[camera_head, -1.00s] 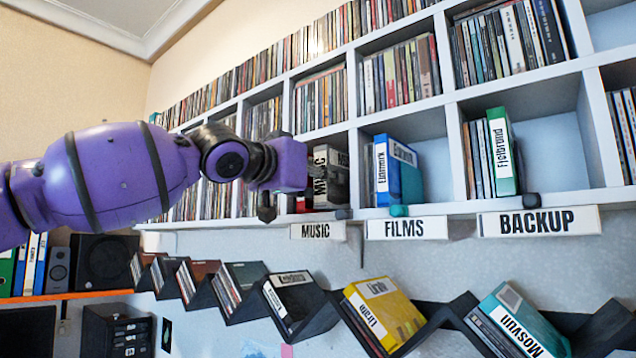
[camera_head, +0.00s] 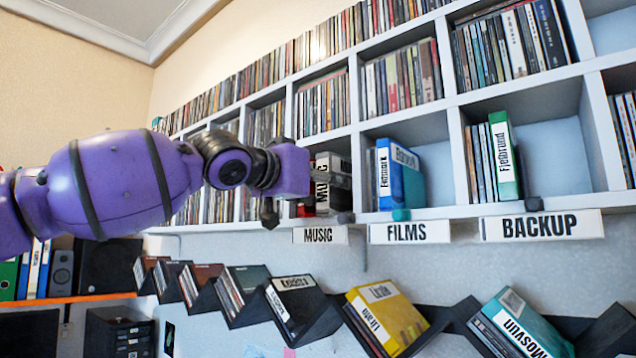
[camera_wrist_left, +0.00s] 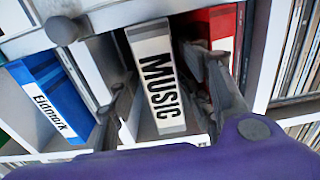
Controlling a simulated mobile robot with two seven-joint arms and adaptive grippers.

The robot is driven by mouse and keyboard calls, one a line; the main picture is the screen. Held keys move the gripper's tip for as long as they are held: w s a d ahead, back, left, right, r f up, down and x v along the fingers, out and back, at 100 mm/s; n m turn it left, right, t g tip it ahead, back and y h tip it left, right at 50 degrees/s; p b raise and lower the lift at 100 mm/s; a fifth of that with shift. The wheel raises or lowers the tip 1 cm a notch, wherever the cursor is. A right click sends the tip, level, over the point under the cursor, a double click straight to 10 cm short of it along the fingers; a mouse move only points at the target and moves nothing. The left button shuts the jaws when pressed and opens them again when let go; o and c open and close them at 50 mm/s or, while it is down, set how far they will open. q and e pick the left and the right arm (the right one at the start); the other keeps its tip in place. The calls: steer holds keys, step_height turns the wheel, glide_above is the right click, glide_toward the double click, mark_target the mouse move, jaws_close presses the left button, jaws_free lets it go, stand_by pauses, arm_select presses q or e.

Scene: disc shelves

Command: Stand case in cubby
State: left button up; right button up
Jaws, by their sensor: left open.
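A case with a white spine reading MUSIC (camera_wrist_left: 158,80) stands in the cubby above the shelf sign MUSIC (camera_head: 320,236); in the head view this dark and white case (camera_head: 335,180) is partly behind my gripper. My left gripper (camera_wrist_left: 160,100) is open, with one finger on each side of the case's spine. The wrist view does not show clearly whether the fingers touch it. In the head view my left gripper (camera_head: 295,198) is at the cubby's front. My right gripper is not in view.
A red case (camera_wrist_left: 225,35) is beside the MUSIC case. A blue Eidmark case (camera_head: 398,175) stands in the FILMS cubby, and a green case (camera_head: 503,155) in the BACKUP cubby, which has free room at right. Small knobs (camera_head: 401,214) line the shelf edge. A zigzag rack (camera_head: 320,325) hangs below.

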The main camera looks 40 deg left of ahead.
arm_select(q)
steer(key=s, duration=1.2)
steer(key=shift+a, duration=0.4)
steer(key=shift+w, duration=0.1)
